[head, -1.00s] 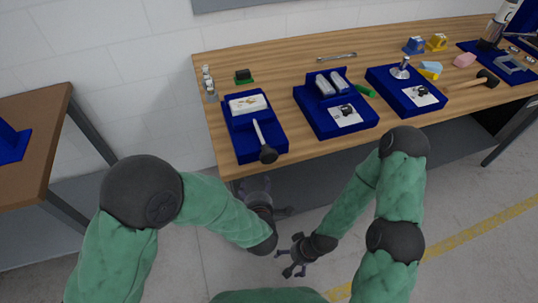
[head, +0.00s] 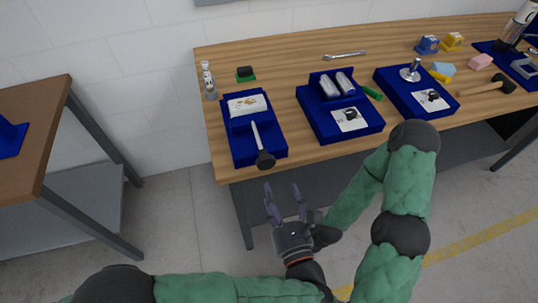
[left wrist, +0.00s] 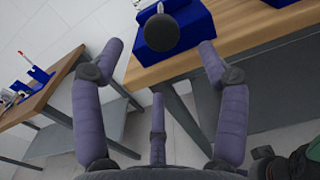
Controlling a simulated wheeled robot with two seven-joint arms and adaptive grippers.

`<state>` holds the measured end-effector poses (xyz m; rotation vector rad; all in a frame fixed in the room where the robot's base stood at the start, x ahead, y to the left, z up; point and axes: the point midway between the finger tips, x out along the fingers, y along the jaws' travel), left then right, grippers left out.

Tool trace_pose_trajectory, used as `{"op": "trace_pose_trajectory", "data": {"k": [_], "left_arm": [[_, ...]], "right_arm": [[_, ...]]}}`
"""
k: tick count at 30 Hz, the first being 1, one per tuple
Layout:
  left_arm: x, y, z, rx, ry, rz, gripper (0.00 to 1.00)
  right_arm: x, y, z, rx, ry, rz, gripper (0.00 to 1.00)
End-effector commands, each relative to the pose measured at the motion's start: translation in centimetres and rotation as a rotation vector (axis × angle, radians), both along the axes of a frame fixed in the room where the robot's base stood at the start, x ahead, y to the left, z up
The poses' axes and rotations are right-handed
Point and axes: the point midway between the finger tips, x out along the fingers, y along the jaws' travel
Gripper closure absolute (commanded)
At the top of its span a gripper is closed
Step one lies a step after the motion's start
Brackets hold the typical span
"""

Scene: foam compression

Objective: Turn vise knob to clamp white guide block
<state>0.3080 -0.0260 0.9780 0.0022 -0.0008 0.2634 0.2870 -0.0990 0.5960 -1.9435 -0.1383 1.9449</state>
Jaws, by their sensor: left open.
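The blue vise (head: 245,140) sits at the left front of the wooden table, with the white guide block (head: 247,105) lying in its back part. A pale rod runs forward from the block to the black vise knob (head: 265,160), at the table's front edge. My left gripper (head: 283,192) is open and empty, in front of the table and below the knob. In the left wrist view the knob (left wrist: 160,34) shows beyond the spread fingers, not touched. My right gripper is mostly hidden behind the left one; its wrist (head: 325,236) shows dark.
Right of the vise stand a blue holder (head: 362,122) with grey parts and another blue tray (head: 450,103). A small green-based block (head: 245,73) and a wrench (head: 345,55) lie behind. A second table (head: 40,100) is at left. Floor in front is open.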

Motion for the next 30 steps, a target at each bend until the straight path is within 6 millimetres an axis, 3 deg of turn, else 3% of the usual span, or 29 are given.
{"op": "trace_pose_trajectory", "data": {"k": [22, 30], "left_arm": [[8.3, 2.3, 0.0, 0.002, 0.004, 0.002, 0.26], [10.1, 2.7, -0.1, 0.003, 0.003, -0.001, 0.26]], "right_arm": [[0.0, 0.0, 2.0, 0.000, 0.001, 0.000, 0.05], [0.0, 0.0, 2.1, 0.000, 0.001, 0.000, 0.05]]}}
